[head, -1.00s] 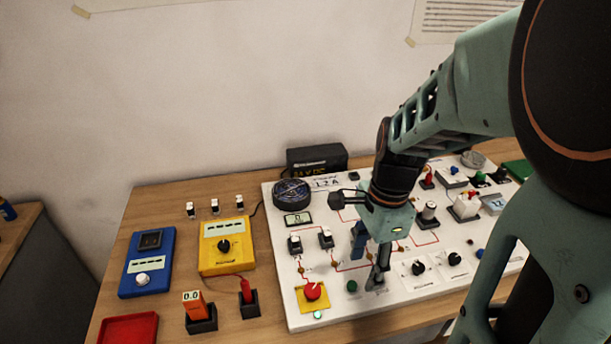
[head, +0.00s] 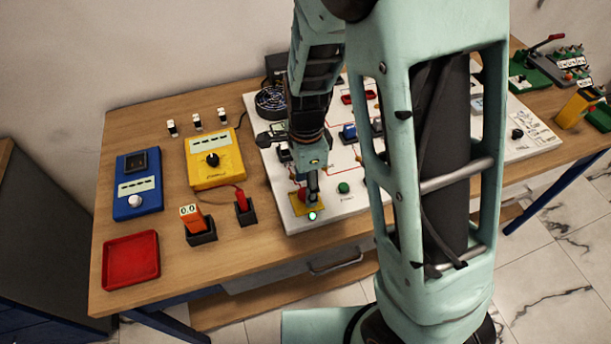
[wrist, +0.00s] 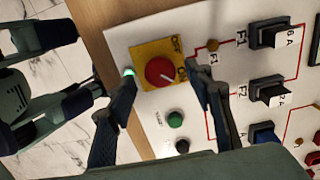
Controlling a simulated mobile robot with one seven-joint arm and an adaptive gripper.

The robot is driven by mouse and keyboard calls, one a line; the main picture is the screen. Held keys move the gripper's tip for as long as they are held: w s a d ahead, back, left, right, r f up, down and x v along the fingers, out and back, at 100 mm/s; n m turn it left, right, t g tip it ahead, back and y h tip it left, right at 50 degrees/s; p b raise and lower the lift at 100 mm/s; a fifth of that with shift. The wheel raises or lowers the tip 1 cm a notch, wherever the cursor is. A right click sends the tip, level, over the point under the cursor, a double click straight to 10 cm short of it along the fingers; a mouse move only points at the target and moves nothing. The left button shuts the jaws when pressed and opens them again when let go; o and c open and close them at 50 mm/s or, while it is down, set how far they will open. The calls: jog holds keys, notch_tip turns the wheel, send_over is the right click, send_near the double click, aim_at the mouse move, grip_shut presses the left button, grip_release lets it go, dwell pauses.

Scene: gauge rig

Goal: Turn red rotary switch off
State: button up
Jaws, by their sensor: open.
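The red rotary switch (wrist: 160,71) sits on a yellow plate (wrist: 143,52) at the corner of the white panel. In the wrist view its white pointer line is visible, with lettering on the plate, one word of which looks like OFF. My gripper (wrist: 165,95) is open, with one finger on either side of the switch in the picture; I cannot tell whether they touch it. In the head view my gripper (head: 312,190) is over the yellow plate and largely hides the red switch (head: 303,195). A green lamp (wrist: 129,72) beside the plate is lit.
On the white panel (head: 285,205), a green button (wrist: 176,119), a black button (wrist: 182,146) and black fuse switches (wrist: 268,36) are close by. A red tray (head: 131,260), a yellow meter (head: 213,158) and a blue meter (head: 138,184) lie to the left on the table.

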jog(key=shift+f, duration=0.9)
jog(key=shift+c, duration=0.2)
jog(key=c, duration=1.1)
